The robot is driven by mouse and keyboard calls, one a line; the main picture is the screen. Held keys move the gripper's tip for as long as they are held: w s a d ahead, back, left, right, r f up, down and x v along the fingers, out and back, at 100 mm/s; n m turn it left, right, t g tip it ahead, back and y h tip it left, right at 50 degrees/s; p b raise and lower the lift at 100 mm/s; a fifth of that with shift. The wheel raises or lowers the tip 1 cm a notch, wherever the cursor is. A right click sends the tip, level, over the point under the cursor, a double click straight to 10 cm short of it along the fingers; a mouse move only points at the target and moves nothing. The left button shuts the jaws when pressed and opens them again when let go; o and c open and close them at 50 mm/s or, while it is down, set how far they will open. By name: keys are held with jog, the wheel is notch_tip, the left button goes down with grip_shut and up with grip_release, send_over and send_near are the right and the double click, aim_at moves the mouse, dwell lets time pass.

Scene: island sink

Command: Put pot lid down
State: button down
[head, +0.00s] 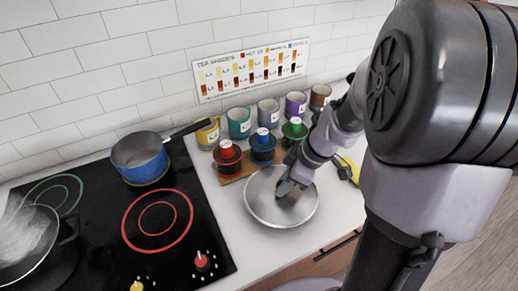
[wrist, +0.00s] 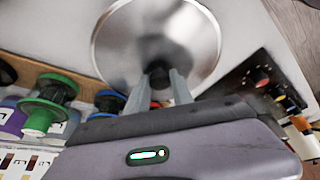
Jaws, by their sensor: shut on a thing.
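The pot lid (head: 262,205) is a round, shiny metal disc over the white counter, right of the stove. In the wrist view the lid (wrist: 185,35) fills the upper middle, with a dark knob between the fingers. My gripper (head: 285,186) is shut on the lid's knob; its two fingers (wrist: 160,90) show in the wrist view. The lid looks flat and close to the counter, but I cannot tell whether it touches it. The knob is mostly hidden by the fingers.
The black stove (head: 190,235) is left of the lid, with a blue pot (head: 140,158) at its back and a steaming pan (head: 25,245) at left. Red (head: 227,158), blue (head: 262,148) and green (head: 294,133) canisters stand just behind the lid, before several mugs.

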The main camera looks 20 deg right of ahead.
notch_tip(320, 180, down, 3)
jog(key=shift+f+b, duration=0.15)
jog(key=shift+b, duration=0.5)
jog(key=shift+f, duration=0.15)
jog(key=c, duration=1.1)
grip_release()
